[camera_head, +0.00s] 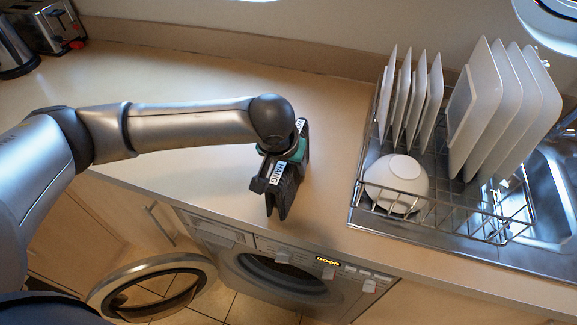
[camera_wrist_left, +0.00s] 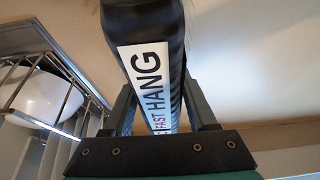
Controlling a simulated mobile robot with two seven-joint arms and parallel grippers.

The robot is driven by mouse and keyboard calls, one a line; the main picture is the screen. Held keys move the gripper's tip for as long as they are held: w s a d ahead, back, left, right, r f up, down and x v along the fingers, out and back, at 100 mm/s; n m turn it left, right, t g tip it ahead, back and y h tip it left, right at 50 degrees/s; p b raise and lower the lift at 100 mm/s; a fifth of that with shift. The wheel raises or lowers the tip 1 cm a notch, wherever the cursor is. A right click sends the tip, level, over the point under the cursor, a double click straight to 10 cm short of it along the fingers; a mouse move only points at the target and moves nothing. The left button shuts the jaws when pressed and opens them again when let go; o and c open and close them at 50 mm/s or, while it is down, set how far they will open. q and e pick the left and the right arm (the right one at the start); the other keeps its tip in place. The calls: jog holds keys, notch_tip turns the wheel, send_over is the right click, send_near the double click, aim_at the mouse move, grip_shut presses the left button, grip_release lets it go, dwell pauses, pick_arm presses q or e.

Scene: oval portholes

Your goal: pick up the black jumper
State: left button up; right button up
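My left gripper (camera_head: 284,190) is over the counter's front edge, above the washing machine. In the left wrist view its fingers (camera_wrist_left: 160,95) stand apart, one on each side of a long black thing (camera_wrist_left: 150,20) and seemingly touching it. That black thing has a woven-looking surface and a white label reading "FAST HANG". White label patches (camera_head: 276,173) also show at the gripper in the head view. I cannot tell for certain whether this is the black jumper; its full shape is hidden. No other black garment is recognisable. My right gripper is not in view.
The washing machine (camera_head: 318,258) is below the counter, its round door (camera_head: 197,268) open to the left and its drum dark. A wire dish rack (camera_head: 470,222) with plates and a white bowl (camera_head: 396,181) stands right, beside the sink.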

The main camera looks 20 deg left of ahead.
pick_arm(q)
grip_shut()
dwell(0.3)
jog(key=shift+r, duration=0.1)
